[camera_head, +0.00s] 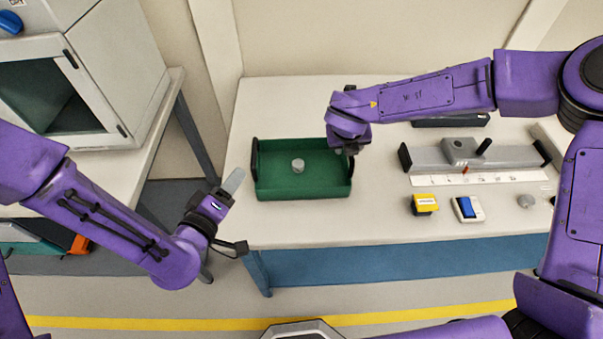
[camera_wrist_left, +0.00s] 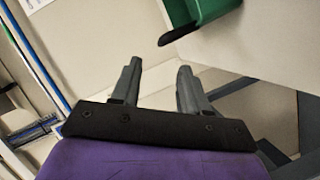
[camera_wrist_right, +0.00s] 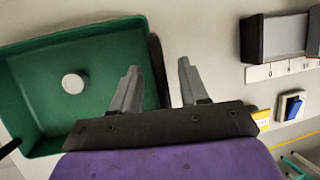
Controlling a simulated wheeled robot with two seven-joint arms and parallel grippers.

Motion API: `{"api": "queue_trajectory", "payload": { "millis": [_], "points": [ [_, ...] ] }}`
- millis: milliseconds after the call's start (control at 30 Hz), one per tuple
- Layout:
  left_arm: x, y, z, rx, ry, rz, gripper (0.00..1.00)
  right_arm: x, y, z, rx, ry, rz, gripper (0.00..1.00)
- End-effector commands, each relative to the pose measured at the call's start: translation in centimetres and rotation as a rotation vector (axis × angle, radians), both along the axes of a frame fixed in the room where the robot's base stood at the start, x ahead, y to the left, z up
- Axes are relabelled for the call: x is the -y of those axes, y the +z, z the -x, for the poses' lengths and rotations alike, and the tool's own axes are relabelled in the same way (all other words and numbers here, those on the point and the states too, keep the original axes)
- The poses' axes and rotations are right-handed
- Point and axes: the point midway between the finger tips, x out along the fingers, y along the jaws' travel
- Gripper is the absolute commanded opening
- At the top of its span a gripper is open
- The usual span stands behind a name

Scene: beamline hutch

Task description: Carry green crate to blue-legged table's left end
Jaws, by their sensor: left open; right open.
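The green crate (camera_head: 275,182) stands upright on the left part of the blue-legged table (camera_head: 320,225), a black handle at each end and a small grey round piece (camera_head: 298,165) inside. My right gripper (camera_head: 347,149) is open at the crate's right end; in the right wrist view the black right handle (camera_wrist_right: 158,66) shows between its fingers, but I cannot tell whether they straddle it. My left gripper (camera_head: 232,181) is open and empty, left of the crate and apart from it. The left wrist view shows the crate's corner (camera_wrist_left: 213,8) and left handle (camera_wrist_left: 180,34).
Right of the crate are a grey rail fixture (camera_head: 470,155), a yellow block (camera_head: 424,203) and a blue-switch box (camera_head: 468,208). Another bench with a white cabinet (camera_head: 85,80) stands left, across a gap. The table's front left is clear.

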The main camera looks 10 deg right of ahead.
Motion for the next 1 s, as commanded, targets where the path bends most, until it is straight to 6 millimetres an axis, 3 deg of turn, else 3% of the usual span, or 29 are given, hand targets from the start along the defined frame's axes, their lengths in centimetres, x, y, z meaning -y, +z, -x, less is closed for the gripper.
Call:
{"api": "queue_trajectory", "payload": {
  "millis": [167, 400, 600, 1000],
  "points": [
    [-0.2, 0.2, 0.6, 0.002, -0.001, 0.0, 0.45, -0.3, 1.1, 0.4, 0.003, 0.0, -0.002, 0.44],
    [-0.2, 0.2, 0.6, 0.002, -0.001, 0.0, 0.45, -1.5, 6.6, 2.6, 0.005, 0.001, -0.002, 0.44],
    [-0.2, 0.1, 0.5, 0.001, -0.002, 0.0, 0.45, -2.3, 10.0, 4.1, 0.002, 0.0, 0.0, 0.44],
    [-0.2, 0.1, 0.5, 0.001, -0.001, 0.0, 0.45, -2.6, 10.9, 4.5, 0.0, 0.0, 0.0, 0.44]
  ]
}}
